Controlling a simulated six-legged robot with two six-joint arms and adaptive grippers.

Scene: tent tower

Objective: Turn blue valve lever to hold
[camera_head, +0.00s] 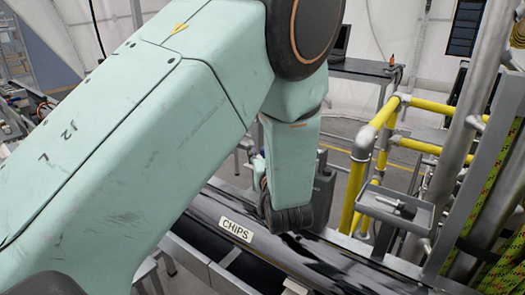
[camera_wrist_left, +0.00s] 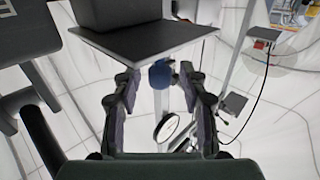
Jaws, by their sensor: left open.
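In the left wrist view, my left gripper (camera_wrist_left: 159,73) is open, with one dark finger on each side and nothing held between them. A round blue part (camera_wrist_left: 161,75) shows between the fingertips, on a thin upright post; it may be the blue valve lever, but its shape and setting cannot be told. Touching or apart cannot be told either. In the head view my large pale green left arm covers the left and middle, and its far end points down over a dark channel. No blue lever can be made out there. My right gripper is not in view.
The dark channel (camera_head: 340,262) bears a CHIPS label (camera_head: 236,230). Yellow pipe railing (camera_head: 362,170), a small grey tray (camera_head: 398,211) and metal posts stand at right. A dark table (camera_head: 365,69) is behind. In the wrist view, a dark flat plate (camera_wrist_left: 140,40) hangs above the fingers.

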